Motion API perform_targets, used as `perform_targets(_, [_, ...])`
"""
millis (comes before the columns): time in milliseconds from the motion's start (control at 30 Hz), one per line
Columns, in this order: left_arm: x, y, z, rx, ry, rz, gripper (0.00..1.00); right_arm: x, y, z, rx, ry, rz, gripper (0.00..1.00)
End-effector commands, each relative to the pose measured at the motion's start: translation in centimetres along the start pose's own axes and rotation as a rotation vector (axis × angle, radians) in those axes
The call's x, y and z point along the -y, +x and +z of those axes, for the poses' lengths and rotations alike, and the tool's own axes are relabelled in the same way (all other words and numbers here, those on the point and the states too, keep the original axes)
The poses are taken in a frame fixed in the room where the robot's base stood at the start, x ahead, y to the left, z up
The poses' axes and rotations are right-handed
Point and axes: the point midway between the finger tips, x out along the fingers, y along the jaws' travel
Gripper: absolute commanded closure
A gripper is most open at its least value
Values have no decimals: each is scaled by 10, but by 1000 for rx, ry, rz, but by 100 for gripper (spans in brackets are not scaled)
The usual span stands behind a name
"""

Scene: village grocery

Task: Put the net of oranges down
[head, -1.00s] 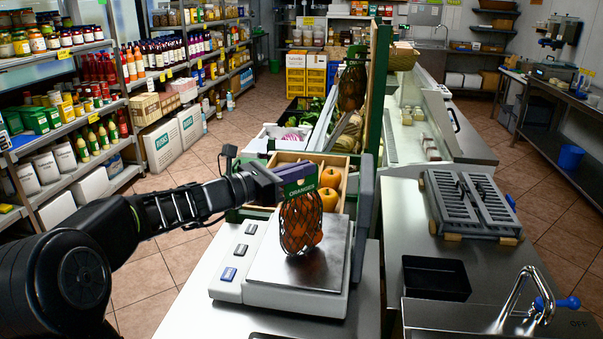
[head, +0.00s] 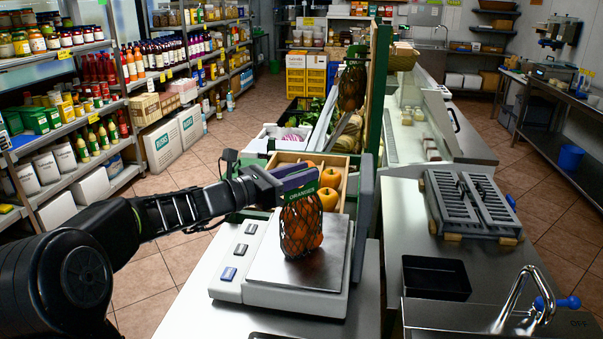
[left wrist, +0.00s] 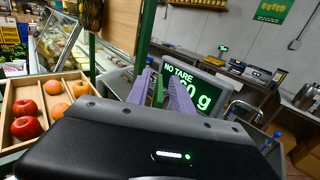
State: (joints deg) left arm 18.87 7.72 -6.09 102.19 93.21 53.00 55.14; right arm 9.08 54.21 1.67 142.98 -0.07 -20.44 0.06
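The net of oranges (head: 301,228), a dark mesh bag with a green header label, stands upright on the steel plate (head: 262,262) of the white scale. My left gripper (head: 298,179) is at the top of the net, with its purple fingers spread on either side of the label. In the left wrist view the fingers (left wrist: 160,92) stand apart with the green label (left wrist: 158,95) between them. The scale display (left wrist: 195,85) reads "NO TARE" and a weight in grams, partly hidden by a finger. My right gripper is not in view.
A wooden crate of fruit (head: 344,164) sits just behind the scale. The scale's dark display panel (head: 363,215) rises close to the right of the net. A black tray (head: 436,278) and a grey slotted rack (head: 470,203) lie on the steel counter at right.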

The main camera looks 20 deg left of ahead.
Motion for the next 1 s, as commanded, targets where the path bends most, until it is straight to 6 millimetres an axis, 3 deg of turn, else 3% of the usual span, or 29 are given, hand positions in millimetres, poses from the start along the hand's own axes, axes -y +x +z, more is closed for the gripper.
perform_targets(133, [-1,-4,2,0,1,2,73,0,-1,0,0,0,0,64])
perform_targets(267, [-1,-21,1,0,2,3,73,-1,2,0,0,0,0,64])
perform_targets(700, [-1,-106,2,1,0,2,73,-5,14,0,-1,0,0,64])
perform_targets(1000, [0,-121,2,0,0,0,73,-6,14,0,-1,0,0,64])
